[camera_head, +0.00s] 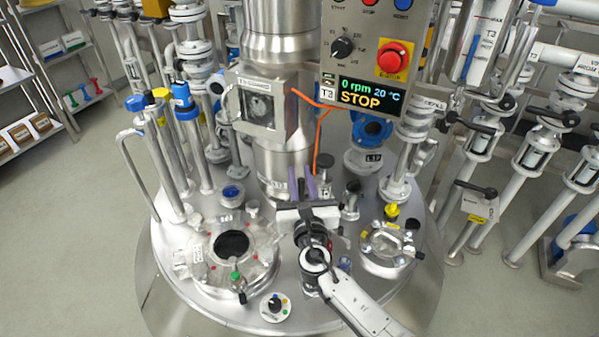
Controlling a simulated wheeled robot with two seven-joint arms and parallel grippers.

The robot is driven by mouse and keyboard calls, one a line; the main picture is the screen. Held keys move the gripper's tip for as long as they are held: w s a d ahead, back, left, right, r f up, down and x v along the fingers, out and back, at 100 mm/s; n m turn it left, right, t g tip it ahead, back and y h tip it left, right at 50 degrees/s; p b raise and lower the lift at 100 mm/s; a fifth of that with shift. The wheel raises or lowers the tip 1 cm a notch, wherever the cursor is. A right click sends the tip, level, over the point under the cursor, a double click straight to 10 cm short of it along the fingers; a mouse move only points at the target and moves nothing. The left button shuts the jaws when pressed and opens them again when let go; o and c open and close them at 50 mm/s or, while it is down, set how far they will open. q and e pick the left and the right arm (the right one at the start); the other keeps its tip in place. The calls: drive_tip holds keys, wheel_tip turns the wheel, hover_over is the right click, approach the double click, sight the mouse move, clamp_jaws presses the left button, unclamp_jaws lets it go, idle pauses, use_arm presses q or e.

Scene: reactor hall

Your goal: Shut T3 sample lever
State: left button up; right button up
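My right gripper (303,180) reaches up from the lower right over the steel lid (205,300) of the T3 vessel. Its two fingers stand apart, with no object clearly held between them. It is close in front of the central steel column. I cannot tell which handle is the T3 sample lever, since the small labels are not readable. A black lever handle (476,187) sits on a grey labelled box (480,207) at the right, well away from my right gripper. My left gripper does not show.
A control panel (375,55) marked T3 hangs at the upper right and reads 0 rpm, 20 °C, STOP. Orange cables (317,145) run near the column. Pipes and valves crowd both sides. Open floor (70,230) lies at the left.

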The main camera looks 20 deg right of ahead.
drive_tip(key=shift+w+d, duration=0.2)
drive_tip(key=shift+w, duration=0.8)
drive_tip(key=shift+c, duration=0.3)
clamp_jaws()
